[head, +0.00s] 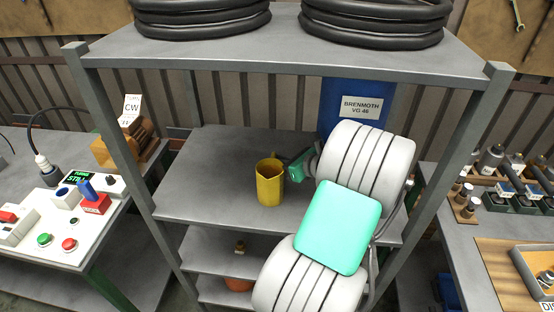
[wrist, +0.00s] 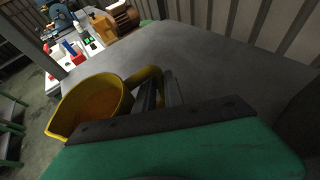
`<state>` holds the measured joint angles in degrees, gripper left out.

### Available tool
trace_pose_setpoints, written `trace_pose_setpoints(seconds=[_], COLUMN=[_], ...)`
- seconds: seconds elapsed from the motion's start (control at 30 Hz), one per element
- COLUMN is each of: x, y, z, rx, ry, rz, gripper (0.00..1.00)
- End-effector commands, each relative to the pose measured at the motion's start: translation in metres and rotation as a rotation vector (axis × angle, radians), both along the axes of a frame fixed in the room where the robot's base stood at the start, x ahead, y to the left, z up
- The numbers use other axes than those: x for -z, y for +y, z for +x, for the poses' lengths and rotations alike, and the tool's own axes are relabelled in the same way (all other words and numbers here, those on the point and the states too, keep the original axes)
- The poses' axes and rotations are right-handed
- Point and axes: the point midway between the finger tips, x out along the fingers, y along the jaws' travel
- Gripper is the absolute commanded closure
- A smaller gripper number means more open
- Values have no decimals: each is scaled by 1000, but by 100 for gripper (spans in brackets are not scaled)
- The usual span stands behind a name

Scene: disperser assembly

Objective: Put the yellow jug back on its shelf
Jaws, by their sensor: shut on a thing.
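The yellow jug (head: 269,184) is upright at the grey shelf board (head: 215,150) in the head view. Whether its base touches the board I cannot tell. My gripper (head: 287,172) reaches in from the right and is shut on the jug's handle. In the wrist view the jug (wrist: 92,105) shows its open mouth and brownish inside. There the dark fingers of my gripper (wrist: 160,92) close around the yellow handle. My arm hides the right part of the shelf in the head view.
A blue container labelled BRENMOTH VG 46 (head: 358,105) stands behind my arm. Black coiled hoses (head: 200,18) lie on the top board. Rack posts (head: 112,140) flank the shelf. The board left of the jug is clear. A control panel (head: 65,220) stands at left.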

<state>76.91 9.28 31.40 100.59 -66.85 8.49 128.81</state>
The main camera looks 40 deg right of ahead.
Motion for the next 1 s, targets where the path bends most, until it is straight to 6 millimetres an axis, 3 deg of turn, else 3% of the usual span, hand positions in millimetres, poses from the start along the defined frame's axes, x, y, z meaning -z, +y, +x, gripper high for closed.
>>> trace_pose_setpoints(seconds=[0.2, 0.23, 0.5, 0.8, 1.0], x=[4, 3, 4, 3, -10], y=[0, 0, 0, -1, -5], z=[0, 0, 0, -3, -35], rx=[0, 0, 0, 2, 7], ry=[-1, -1, 0, 0, 0], rz=[0, 0, 0, 0, -2], gripper=[100, 85, 63, 62, 62])
